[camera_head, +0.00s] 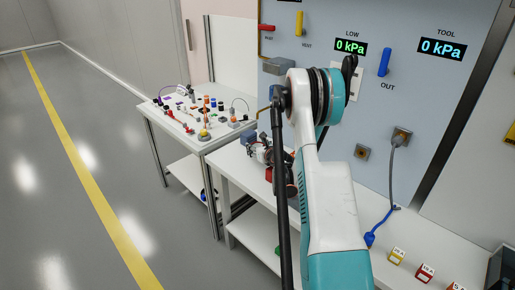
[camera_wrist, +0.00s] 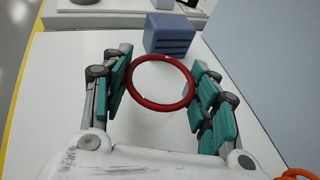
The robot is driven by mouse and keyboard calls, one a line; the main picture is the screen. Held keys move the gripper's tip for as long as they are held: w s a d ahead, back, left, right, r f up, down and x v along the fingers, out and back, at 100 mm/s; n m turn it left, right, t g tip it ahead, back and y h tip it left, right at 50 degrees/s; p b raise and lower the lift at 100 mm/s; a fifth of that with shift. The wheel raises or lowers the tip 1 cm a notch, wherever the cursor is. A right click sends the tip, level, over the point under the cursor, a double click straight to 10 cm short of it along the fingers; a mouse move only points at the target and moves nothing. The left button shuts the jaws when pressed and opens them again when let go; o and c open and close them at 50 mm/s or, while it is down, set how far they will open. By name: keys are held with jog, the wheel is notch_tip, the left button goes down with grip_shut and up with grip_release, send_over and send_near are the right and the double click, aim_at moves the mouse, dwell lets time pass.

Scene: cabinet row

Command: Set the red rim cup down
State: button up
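The red rim cup (camera_wrist: 158,107) shows in the wrist view as a red ring seen from above, with a pale body below that blends into the white surface. My gripper (camera_wrist: 161,68) has its teal-padded fingers on both sides of the cup, against the rim's left and right edges. It appears shut on the cup. The cup's base is hidden, so I cannot tell whether it touches the white bench (camera_wrist: 62,85). In the head view my arm mostly covers the gripper, and a small red patch (camera_head: 268,174) beside it may be the rim.
A blue-grey block (camera_wrist: 168,36) stands just beyond the cup. An orange item (camera_wrist: 298,174) is at the lower right. In the head view, a side table (camera_head: 158,118) with many small parts stands left, and a gauge panel (camera_head: 415,85) rises behind the bench.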

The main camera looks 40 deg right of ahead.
dwell(0.3)
jog(key=shift+s+r, duration=0.1)
jog(key=shift+r, duration=0.1)
jog(key=p+v, duration=0.1)
jog(key=v, duration=1.1)
jog(key=shift+p, duration=0.35)
